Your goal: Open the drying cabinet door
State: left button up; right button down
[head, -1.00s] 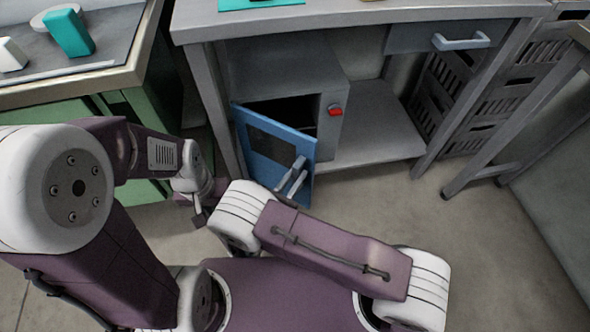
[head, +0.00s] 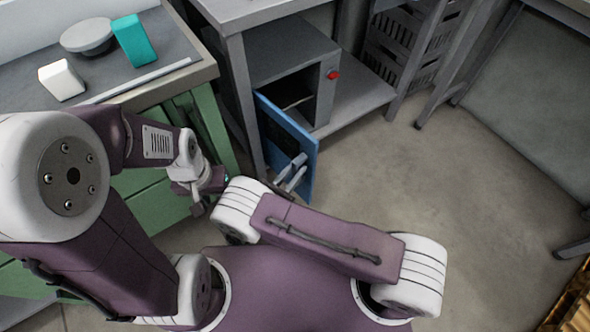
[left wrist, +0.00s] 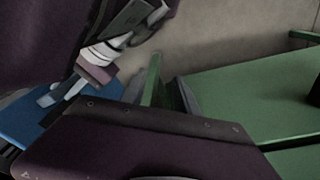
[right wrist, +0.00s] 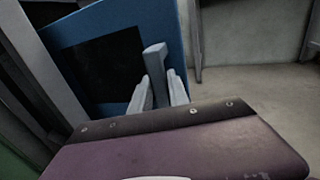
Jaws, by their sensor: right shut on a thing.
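The drying cabinet (head: 291,52) is a grey box under the grey bench, with a red knob (head: 333,74) on its front. Its blue door (head: 307,160) stands partly open, and the dark inside shows. In the right wrist view the door (right wrist: 170,30) has a dark window and a grey bar handle (right wrist: 154,54). My right gripper (right wrist: 160,88) is shut on this handle. My left gripper (head: 198,200) hangs beside the green cabinet, away from the door. In the left wrist view its fingers (left wrist: 162,92) are apart, with a green panel edge showing between them.
A green cabinet (head: 150,195) with a grey worktop stands at the left. A teal block (head: 135,40), a white block (head: 61,80) and a round grey dish (head: 87,36) are on top. Dark crates (head: 405,45) stand at the back. The floor right of the door is clear.

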jog(key=shift+s+a, duration=0.2)
jog(key=shift+a, duration=0.05)
jog(key=c, duration=1.3)
grip_release()
